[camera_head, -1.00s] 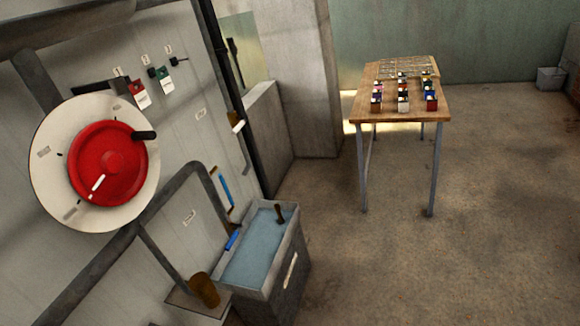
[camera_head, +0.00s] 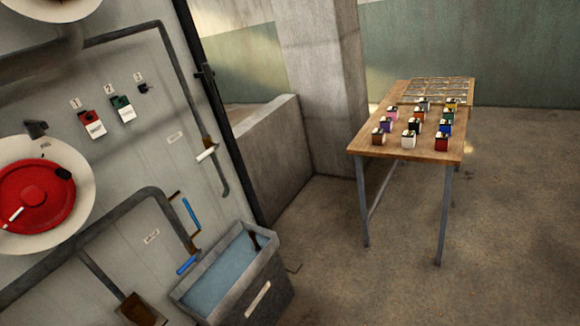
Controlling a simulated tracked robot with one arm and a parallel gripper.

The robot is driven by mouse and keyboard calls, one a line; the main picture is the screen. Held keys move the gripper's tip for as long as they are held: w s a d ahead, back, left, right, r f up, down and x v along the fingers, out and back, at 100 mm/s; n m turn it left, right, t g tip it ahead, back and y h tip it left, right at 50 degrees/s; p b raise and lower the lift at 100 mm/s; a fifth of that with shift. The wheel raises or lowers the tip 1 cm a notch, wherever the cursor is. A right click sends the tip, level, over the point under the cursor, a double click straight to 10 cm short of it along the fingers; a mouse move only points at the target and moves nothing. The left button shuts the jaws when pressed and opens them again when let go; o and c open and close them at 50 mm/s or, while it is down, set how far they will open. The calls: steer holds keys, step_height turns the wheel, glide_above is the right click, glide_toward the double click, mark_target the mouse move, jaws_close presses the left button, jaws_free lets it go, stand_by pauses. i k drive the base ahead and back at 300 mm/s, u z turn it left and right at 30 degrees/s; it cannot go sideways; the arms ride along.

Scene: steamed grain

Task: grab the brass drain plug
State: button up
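I cannot pick out a brass drain plug for certain in this view. A grey basin (camera_head: 257,291) of bluish water stands at the bottom centre against the wall panel. A dark brown, handle-like piece (camera_head: 255,241) stands at its right inner edge; its lower end is hard to make out. A brown, cup-like object (camera_head: 140,311) sits at the lower left, cut by the bottom edge, too unclear to name. My gripper is not in view.
A wooden table (camera_head: 371,145) with several small coloured boxes stands right of centre. A red wheel (camera_head: 40,195) on a white disc, pipes and tags (camera_head: 92,124) are on the left panel. A low concrete wall (camera_head: 275,150) stands behind the basin. The floor (camera_head: 510,230) at right is clear.

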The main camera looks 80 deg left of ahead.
mark_target(251, 234)
steer(key=i, duration=1.75)
steer(key=u, duration=3.85)
steer(key=i, duration=1.1)
